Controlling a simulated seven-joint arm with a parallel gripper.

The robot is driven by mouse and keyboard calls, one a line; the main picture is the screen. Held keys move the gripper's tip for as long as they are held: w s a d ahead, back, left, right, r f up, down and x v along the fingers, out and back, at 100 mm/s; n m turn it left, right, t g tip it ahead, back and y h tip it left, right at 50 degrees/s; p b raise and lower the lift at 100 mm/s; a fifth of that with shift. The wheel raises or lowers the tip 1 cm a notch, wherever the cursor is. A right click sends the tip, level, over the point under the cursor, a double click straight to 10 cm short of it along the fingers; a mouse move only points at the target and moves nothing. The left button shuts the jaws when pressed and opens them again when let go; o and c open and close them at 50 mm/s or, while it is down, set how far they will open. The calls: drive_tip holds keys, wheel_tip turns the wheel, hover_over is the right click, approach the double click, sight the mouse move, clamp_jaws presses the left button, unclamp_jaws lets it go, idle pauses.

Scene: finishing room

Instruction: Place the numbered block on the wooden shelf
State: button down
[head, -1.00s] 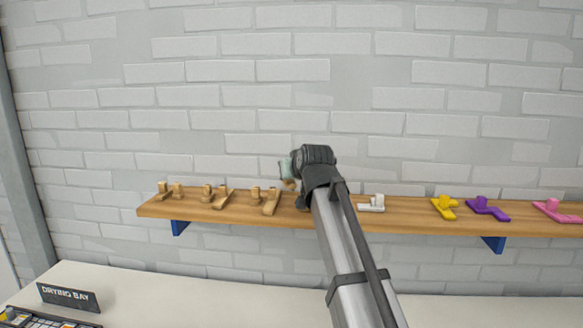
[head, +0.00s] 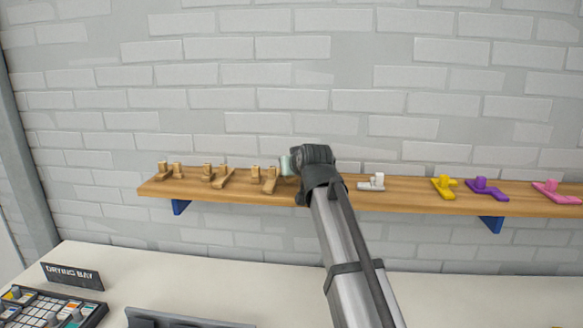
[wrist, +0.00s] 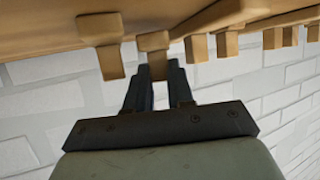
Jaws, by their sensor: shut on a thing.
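My gripper (wrist: 156,72) is shut on a wooden block (wrist: 153,42) in the wrist view, its dark fingers around a tan post. A similar tan post (wrist: 110,62) sits just left of it; I cannot tell if it belongs to the same block. The wooden shelf (head: 330,198) runs along the brick wall. In the head view my gripper (head: 287,165) is at the shelf's middle, with its fingers and the held block mostly hidden by my arm. I cannot tell whether the block touches the shelf. No number is legible.
Several tan wooden blocks (head: 223,177) stand on the shelf to the left. A white counter (head: 190,285) below holds a "DRYING BAY" sign (head: 73,276).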

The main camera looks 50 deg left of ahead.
drive_tip(key=shift+f, duration=0.55)
drive_tip(key=c, duration=0.9)
unclamp_jaws()
drive_tip(key=v, duration=1.3)
drive_tip(key=shift+s+d+r, duration=0.15)
drive_tip(key=shift+s+d, duration=0.05)
drive_tip(key=shift+d, duration=0.1)
